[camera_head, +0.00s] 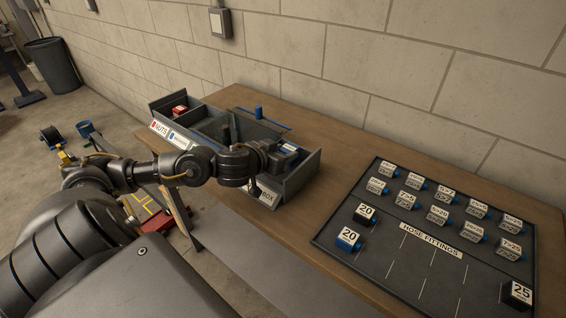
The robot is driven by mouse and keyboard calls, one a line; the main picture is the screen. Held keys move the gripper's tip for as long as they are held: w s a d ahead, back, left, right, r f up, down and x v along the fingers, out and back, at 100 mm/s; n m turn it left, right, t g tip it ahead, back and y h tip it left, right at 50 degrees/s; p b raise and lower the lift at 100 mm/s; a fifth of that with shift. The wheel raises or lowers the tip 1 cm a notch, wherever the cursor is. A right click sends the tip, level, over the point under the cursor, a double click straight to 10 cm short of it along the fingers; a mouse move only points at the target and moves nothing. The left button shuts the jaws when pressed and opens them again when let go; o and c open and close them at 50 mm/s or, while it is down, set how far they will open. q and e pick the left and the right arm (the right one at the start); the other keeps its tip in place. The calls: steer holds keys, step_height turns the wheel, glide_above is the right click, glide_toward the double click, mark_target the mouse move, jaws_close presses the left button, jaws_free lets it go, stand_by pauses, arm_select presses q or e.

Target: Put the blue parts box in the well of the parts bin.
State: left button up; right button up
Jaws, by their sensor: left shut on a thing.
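The grey parts bin (302,178) stands on the wooden bench against the wall, with several compartments and labels on its front. My left gripper (284,157) is over the bin's right-hand compartment, the one whose partly covered label ends in "BOX". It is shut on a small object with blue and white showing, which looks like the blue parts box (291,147). My gripper and wrist hide most of it, and I cannot tell whether it touches the compartment floor. My right gripper is out of view.
A red box (180,110) sits in the bin's left compartment, labelled "NUTS". A dark hose fittings board (399,269) with several labelled pieces lies to the right. Bare bench (335,165) lies between bin and board.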

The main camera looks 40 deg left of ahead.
arm_select(q)
step_height(320, 180, down, 2)
steer(key=shift+f+b, duration=0.1)
steer(key=shift+b, duration=0.2)
steer(key=shift+f, duration=0.25)
steer(key=shift+r, duration=0.15)
steer(key=shift+f, duration=0.25)
steer(key=o, duration=1)
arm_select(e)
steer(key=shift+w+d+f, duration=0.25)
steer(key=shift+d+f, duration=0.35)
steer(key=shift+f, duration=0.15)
arm_select(q)
steer(key=shift+r, duration=0.15)
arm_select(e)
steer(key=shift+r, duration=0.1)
